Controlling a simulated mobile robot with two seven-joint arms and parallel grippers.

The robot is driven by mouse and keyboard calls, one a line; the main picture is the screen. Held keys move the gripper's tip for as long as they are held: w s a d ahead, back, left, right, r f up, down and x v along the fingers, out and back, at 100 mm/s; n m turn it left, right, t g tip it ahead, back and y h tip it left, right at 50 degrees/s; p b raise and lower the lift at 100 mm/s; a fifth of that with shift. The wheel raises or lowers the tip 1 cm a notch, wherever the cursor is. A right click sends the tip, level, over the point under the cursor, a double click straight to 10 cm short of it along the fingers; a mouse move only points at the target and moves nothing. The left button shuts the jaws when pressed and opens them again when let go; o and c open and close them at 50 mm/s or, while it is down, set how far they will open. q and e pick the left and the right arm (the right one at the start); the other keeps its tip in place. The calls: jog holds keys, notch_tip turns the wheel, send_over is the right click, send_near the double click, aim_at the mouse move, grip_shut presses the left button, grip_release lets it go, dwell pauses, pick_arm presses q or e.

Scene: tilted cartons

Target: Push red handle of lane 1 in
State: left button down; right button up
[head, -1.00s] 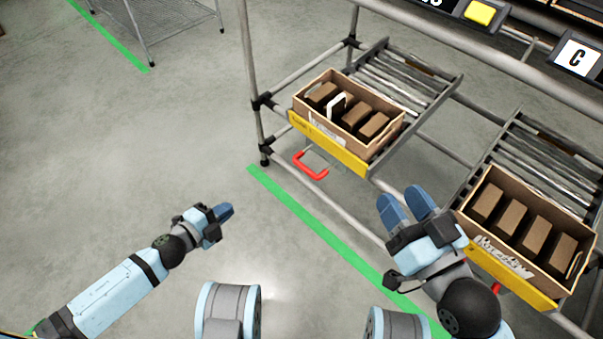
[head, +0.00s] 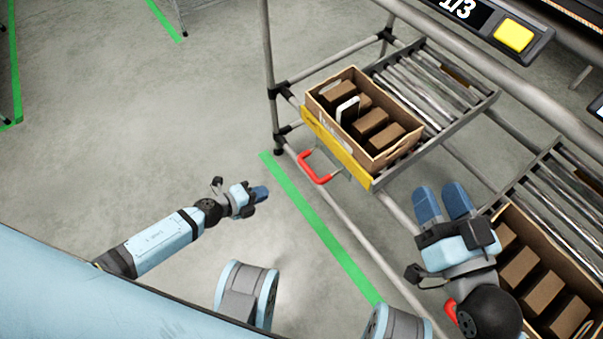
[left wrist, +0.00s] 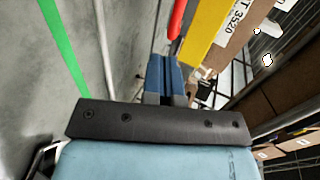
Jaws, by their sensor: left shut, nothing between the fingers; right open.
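A red handle (head: 316,172) sticks out below the front of the left lane, under the carton's yellow front strip (head: 338,148). It also shows in the left wrist view (left wrist: 177,18), ahead of my fingertips. My left gripper (head: 262,195) is shut and empty, left of this handle and apart from it; its blue fingers also show in the left wrist view (left wrist: 164,62). My right gripper (head: 442,192) is open and empty in front of the right lane. A second red handle (head: 451,311) is partly hidden by my right arm. No lane number is readable on either lane.
The left carton (head: 403,158) holds several brown boxes on a roller lane (head: 440,85). The right carton (head: 505,215) is partly behind my right arm. A rack post (head: 270,75) stands behind the left handle. Open floor (head: 130,150) lies left of the green line (head: 320,230).

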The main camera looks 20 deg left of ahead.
pick_arm(q)
jog(key=b, duration=0.3)
send_near(309, 169)
jog(key=w+d+f, duration=0.3)
jog(key=w+f, duration=0.1)
jog(key=shift+w+f, duration=0.25)
jog(key=shift+w, duration=0.05)
pick_arm(e)
jog(key=shift+g, duration=0.9)
jog(key=shift+a+f, duration=0.2)
jog(key=shift+f, duration=2)
pick_arm(q)
jog(key=shift+d, duration=0.15)
jog(key=w+d, duration=0.1)
jog(key=w, duration=0.1)
jog(key=w+d+p, duration=0.1)
jog(key=w+d, duration=0.1)
jog(key=shift+w+d, duration=0.15)
jog(key=shift+d, duration=0.05)
jog(key=shift+r, duration=0.1)
pick_arm(e)
jog(key=shift+r, duration=0.65)
